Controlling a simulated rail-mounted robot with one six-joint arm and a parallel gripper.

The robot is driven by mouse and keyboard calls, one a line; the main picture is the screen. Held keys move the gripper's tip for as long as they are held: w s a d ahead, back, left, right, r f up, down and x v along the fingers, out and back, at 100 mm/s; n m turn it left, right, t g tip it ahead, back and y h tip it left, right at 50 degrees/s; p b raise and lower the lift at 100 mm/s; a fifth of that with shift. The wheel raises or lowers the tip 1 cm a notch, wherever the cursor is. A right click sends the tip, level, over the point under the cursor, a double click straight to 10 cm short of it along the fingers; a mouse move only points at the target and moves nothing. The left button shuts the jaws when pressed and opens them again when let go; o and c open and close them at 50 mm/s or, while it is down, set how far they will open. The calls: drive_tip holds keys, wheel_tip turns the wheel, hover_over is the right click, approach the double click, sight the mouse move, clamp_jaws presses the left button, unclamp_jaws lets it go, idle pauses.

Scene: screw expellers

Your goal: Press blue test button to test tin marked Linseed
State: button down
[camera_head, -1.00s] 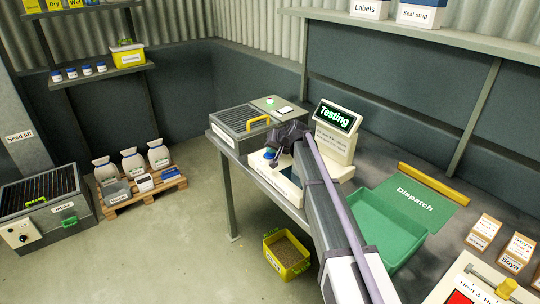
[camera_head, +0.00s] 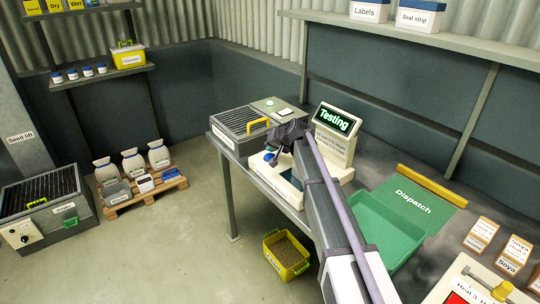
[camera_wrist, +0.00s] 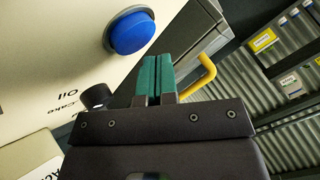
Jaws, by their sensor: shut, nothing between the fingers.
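The blue button (camera_wrist: 130,32) is a round domed cap on the cream tester panel (camera_wrist: 60,60). It also shows in the head view (camera_head: 268,156), partly beside my gripper. My gripper (camera_wrist: 154,62) has its green fingers together, empty. In the wrist view the fingertips appear just beside the button's lower right; I cannot tell whether they touch it. The tester's screen (camera_head: 334,120) reads "Testing" in green. The wrist and arm hide part of the tester. I cannot make out a tin marked Linseed.
A grey grated unit with a yellow handle (camera_head: 257,124) stands left of the tester on the bench. A green Dispatch tray (camera_head: 375,222) lies to the right. Small labelled boxes (camera_head: 482,235) stand further right. A yellow bin (camera_head: 287,254) is on the floor below.

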sight(271, 155)
wheel_tip(271, 155, up, 5)
drive_tip(key=p, duration=0.5)
idle(0.5)
